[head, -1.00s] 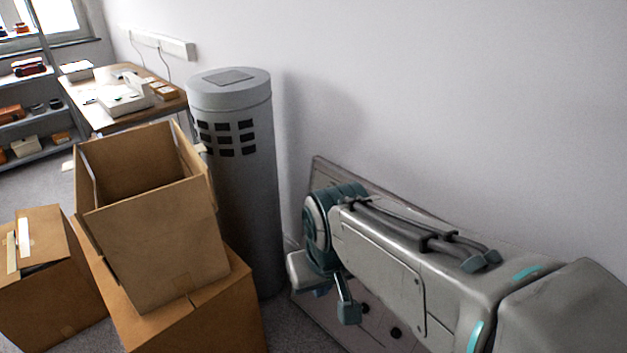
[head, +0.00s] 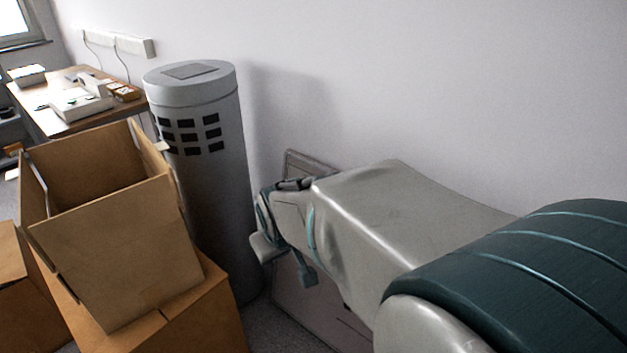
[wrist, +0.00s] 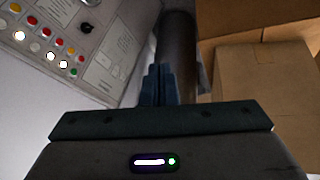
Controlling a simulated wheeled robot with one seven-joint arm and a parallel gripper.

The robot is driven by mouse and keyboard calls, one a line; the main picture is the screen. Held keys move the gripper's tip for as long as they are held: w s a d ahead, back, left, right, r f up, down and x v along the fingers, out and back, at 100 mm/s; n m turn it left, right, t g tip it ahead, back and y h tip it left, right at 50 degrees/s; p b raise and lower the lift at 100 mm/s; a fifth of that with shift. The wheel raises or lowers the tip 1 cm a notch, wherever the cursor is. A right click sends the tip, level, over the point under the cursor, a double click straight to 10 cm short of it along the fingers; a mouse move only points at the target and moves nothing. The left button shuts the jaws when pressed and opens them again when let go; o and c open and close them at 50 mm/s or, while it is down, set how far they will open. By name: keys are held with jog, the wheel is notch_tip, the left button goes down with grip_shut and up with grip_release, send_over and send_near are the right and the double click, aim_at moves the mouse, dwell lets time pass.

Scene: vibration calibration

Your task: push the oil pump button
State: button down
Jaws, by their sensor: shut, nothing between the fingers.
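The control panel (wrist: 75,40) fills the upper left of the wrist view, with rows of red, yellow, green and white buttons (wrist: 50,44) and a black knob (wrist: 87,27). Its labels are too small to read, so I cannot tell which button is the oil pump's. My gripper (wrist: 159,84) is shut and empty, its dark blue fingers pointing away, to the right of the panel's buttons and apart from them. In the head view a grey panel (head: 300,307) stands low by the wall, mostly hidden behind my arm; no buttons can be made out there.
A tall grey cylinder (head: 205,190) stands left of my arm, also visible in the wrist view (wrist: 176,50). Stacked cardboard boxes (head: 115,250) stand beside it, with boxes at the wrist view's right (wrist: 255,70). A desk (head: 60,120) is at the back left.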

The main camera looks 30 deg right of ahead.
jog(key=w+d+f+n+t+b, duration=0.1)
jog(key=w+d+f+t+b, duration=0.2)
jog(key=w+d+f+b, duration=0.4)
jog(key=w+d+f+n+t+b, duration=0.1)
jog(key=w+d+f+t+b, duration=0.3)
jog(key=w+f, duration=0.45)
jog(key=s+d+f+m+t+h+b, duration=0.1)
jog(key=d+m+t+h+b, duration=0.3)
jog(key=d, duration=1.1)
jog(key=t+h+b, duration=0.1)
jog(key=h+b, duration=0.1)
jog(key=h, duration=0.1)
jog(key=shift+s+d+f+t, duration=0.15)
jog(key=shift+f+t, duration=0.05)
jog(key=shift+t, duration=0.1)
jog(key=w+d+f+b, duration=0.1)
jog(key=w+d, duration=0.2)
jog(key=d, duration=0.5)
jog(key=shift+w+f+b, duration=0.15)
jog(key=shift+f+b, duration=0.2)
jog(key=shift+f, duration=0.05)
